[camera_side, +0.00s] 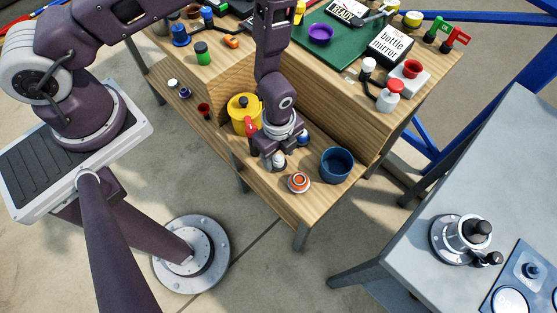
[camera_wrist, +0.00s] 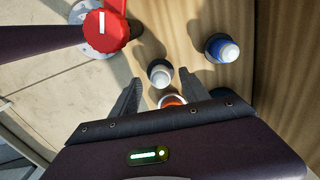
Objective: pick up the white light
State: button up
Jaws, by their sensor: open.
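The white light, as best I can tell, is the small white-topped piece (camera_wrist: 160,73) standing on the wooden surface in the wrist view. In the side view a small white piece (camera_side: 279,158) shows right under my gripper (camera_side: 278,163), partly hidden by it. In the wrist view my gripper (camera_wrist: 160,78) is open, with one finger on each side of the white piece. Whether either finger touches it I cannot tell.
An orange-and-white round piece (camera_side: 298,182) and a blue bowl (camera_side: 337,165) stand nearby on the lower wooden shelf. A blue piece with a pale top (camera_wrist: 222,50) is to the right in the wrist view. A yellow pot (camera_side: 245,113) and red knob (camera_wrist: 106,30) are close.

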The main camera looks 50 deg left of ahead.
notch_tip(320, 180, down, 3)
jog(key=shift+r, duration=0.1)
jog(key=shift+c, duration=0.4)
